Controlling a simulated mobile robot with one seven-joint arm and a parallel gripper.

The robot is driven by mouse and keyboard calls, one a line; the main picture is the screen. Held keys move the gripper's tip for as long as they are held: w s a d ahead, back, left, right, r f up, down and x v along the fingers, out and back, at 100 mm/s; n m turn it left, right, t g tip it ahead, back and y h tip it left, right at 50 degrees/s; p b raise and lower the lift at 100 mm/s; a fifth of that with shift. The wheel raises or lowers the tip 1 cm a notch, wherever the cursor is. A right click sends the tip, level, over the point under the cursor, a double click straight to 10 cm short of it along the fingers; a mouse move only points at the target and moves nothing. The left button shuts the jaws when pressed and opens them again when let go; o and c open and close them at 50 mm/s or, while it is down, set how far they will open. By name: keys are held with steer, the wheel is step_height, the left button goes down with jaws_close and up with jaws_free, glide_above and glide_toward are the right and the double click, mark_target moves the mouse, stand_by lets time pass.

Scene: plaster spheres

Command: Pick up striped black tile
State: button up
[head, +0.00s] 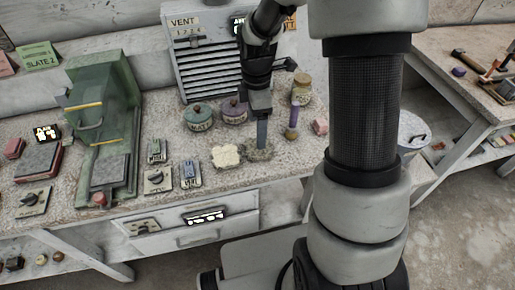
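I cannot make out a tile that is clearly striped and black. A small black piece with white marks (47,133) lies at the left of the workbench, behind a grey-topped block. My gripper (262,122) points down over the right part of the bench, far to the right of that piece. A narrow grey-blue upright piece (262,134) shows at its tip, above a rough grey lump (259,150). Whether the gripper holds this piece, and whether its fingers are open, is too small to tell. My arm hides part of the bench's right end.
A green translucent cabinet (104,90) stands at left, a louvred vent box (203,60) behind. Lidded pots (199,117), a purple-topped bottle (291,122) and a cream slab (226,156) surround the gripper. Small switch devices (157,181) sit near the front edge. A drawer (190,222) is below.

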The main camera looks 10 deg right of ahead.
mark_target(251, 151)
step_height(251, 151, down, 8)
steer(key=shift+s+d+r+b, duration=0.1)
steer(key=shift+d+r+b, duration=0.05)
steer(key=shift+b, duration=0.25)
steer(key=c, duration=1.4)
